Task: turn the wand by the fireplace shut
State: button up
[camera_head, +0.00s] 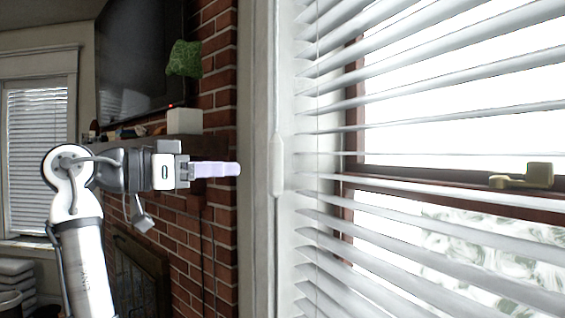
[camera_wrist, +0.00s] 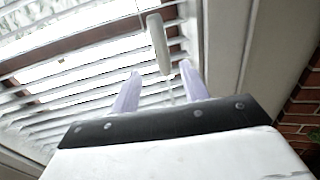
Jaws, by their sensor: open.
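The wand (camera_head: 276,165) hangs upright by the window's left edge, a thin rod with a thicker white grip. In the wrist view, the wand's white grip (camera_wrist: 158,43) shows in the gap between the fingertips, with its end level with them; I cannot tell its exact depth. My gripper (camera_head: 238,169) has pale lilac fingers and points right, toward the wand, with a visible gap to it in the head view. The fingers of my gripper (camera_wrist: 160,68) are apart, with nothing clamped between them. The blinds (camera_head: 430,80) have tilted slats with bright gaps.
A dark television (camera_head: 140,55) hangs above. The white window frame (camera_head: 258,80) runs beside the wand. A yellowish latch (camera_head: 525,177) sits behind the slats.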

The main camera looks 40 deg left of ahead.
aim_at(270, 167)
jog(key=p+x, duration=0.3)
jog(key=x, duration=0.8)
jog(key=shift+w+d, duration=0.1)
jog(key=shift+w, duration=0.25)
jog(key=shift+f, duration=0.1)
jog(key=shift+c, duration=0.4)
jog(key=c, duration=0.9)
